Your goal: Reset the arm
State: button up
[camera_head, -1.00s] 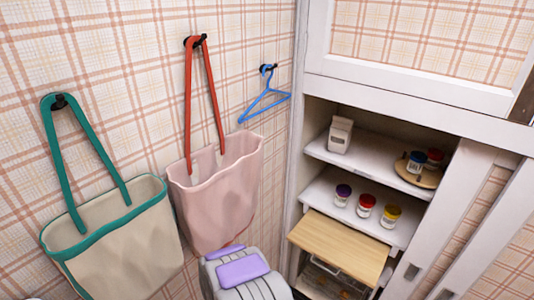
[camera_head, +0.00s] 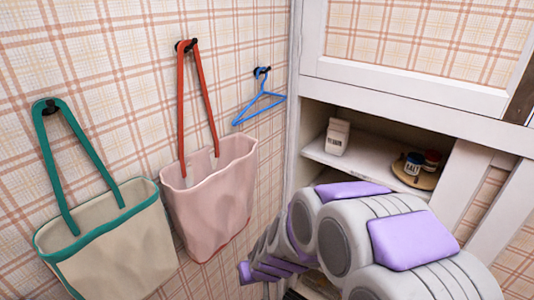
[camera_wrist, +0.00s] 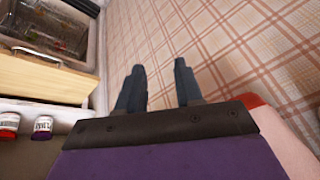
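My gripper (camera_wrist: 158,88) shows in the wrist view with its two dark fingers apart and nothing between them. Plaid wallpaper lies behind the fingers. In the head view my grey and purple arm reaches across the lower middle and right, in front of the cupboard's lower shelves. My gripper is not clearly seen in that view.
A pink bag (camera_head: 208,195), a beige bag with green trim (camera_head: 108,245) and a blue hanger (camera_head: 260,98) hang on wall hooks. The cupboard shelf (camera_head: 365,160) holds a white carton (camera_head: 337,137) and a round tray (camera_head: 425,180) with jars. A wooden drawer front (camera_wrist: 40,80) and jars (camera_wrist: 42,127) show in the wrist view.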

jog(key=s+d+r+m+g+h, duration=0.1)
jog(key=s+d+r, duration=0.3)
jog(key=s, duration=0.5)
jog(key=s+d+r+m+g+h, duration=0.1)
jog(key=s+d+r+g, duration=0.1)
jog(key=s+d+r, duration=0.3)
jog(key=s+d+r+m+g+h, duration=0.1)
jog(key=s+d+r, duration=0.3)
jog(key=s+d, duration=0.5)
jog(key=shift+s+r+m+g, duration=0.3)
jog(key=shift+s+g, duration=0.4)
jog(key=shift+s, duration=1.4)
jog(key=shift+d, duration=0.2)
